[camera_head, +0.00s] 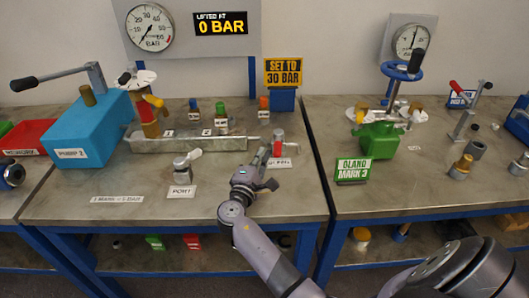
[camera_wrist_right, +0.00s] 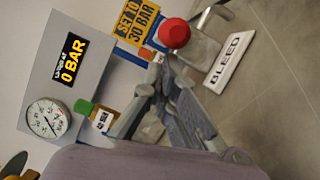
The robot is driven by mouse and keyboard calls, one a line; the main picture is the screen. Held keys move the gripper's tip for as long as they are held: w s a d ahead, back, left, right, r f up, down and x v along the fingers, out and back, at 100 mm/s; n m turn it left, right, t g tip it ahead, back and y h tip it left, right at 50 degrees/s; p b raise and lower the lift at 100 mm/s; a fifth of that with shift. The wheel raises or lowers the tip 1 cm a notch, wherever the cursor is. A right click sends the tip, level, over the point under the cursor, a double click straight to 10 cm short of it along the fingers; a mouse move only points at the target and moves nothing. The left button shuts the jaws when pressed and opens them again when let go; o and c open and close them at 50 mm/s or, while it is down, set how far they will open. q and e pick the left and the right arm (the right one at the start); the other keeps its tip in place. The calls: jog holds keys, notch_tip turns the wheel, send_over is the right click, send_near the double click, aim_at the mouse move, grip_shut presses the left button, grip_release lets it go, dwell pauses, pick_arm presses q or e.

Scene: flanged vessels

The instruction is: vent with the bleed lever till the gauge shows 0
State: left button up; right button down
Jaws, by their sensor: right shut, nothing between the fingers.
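The bleed lever has a red knob (camera_head: 277,148) and a grey body, and stands by its BLEED label (camera_head: 284,163) at the bench's right side. The red knob (camera_wrist_right: 174,33) also shows close up in the right wrist view, beside the BLEED label (camera_wrist_right: 224,63). My right gripper (camera_head: 264,154) is shut and empty, its fingertips just left of the lever; I cannot tell if they touch it. The fingertips also show in the right wrist view (camera_wrist_right: 164,72), just below the knob. The round gauge (camera_head: 149,28) has its needle toward the lower left, near the low end. My left gripper is not in view.
A display (camera_head: 221,23) reads 0 BAR. A yellow sign (camera_head: 284,72) says SET TO 30 BAR. A blue pump (camera_head: 86,125) with a long handle stands left. The grey port fitting (camera_head: 182,168) is left of my arm. The bench front (camera_head: 140,205) is mostly clear.

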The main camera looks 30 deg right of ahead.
jog(key=shift+s+a+r, duration=0.1)
jog(key=shift+s+d+t, duration=0.15)
jog(key=shift+d+t, duration=0.05)
jog(key=shift+t, duration=0.1)
jog(key=shift+s+d+r+n+t+y+p, duration=0.1)
jog(key=shift+s+d+n+t+y+p, duration=0.2)
jog(key=shift+n+p, duration=0.15)
jog(key=shift+s+d+n+t+y, duration=0.35)
jog(key=shift+n+t+y, duration=0.1)
jog(key=shift+t+y, duration=0.15)
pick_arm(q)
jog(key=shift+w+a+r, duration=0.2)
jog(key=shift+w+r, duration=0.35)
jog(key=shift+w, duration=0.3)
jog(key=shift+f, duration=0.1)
